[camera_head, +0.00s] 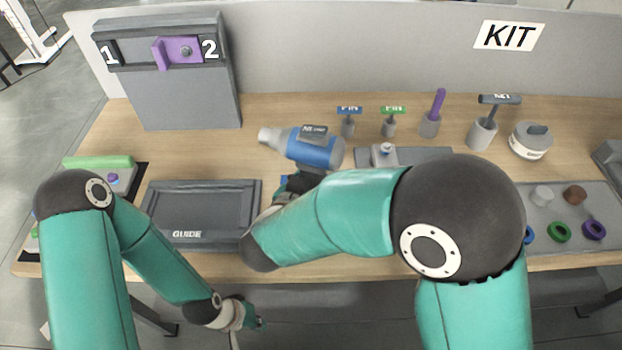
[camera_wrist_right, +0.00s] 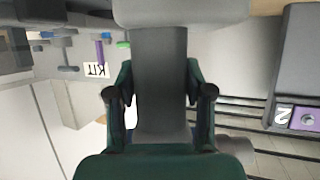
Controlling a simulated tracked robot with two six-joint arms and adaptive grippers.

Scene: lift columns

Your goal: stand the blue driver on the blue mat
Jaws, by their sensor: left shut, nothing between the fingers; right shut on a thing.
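The blue driver (camera_head: 322,154) has a blue body and a grey nose pointing left. It is over the middle of the table in the head view. My right gripper (camera_head: 292,184) is shut on it from the near side, largely hidden by my arm. In the right wrist view, the fingers of my right gripper (camera_wrist_right: 160,100) close around the driver's grey handle (camera_wrist_right: 160,75), with its wide grey end at the top. My left gripper (camera_head: 252,322) is shut and empty, low in front of the table edge.
A dark GUIDE tray (camera_head: 152,215) lies left of the driver. Behind it stands a grey panel (camera_head: 190,105) with a purple slider. PIN tools (camera_head: 348,126), a purple-handled tool (camera_head: 437,105) and a KEY tool (camera_head: 484,130) stand at the back. A grey parts tray (camera_head: 600,205) lies right.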

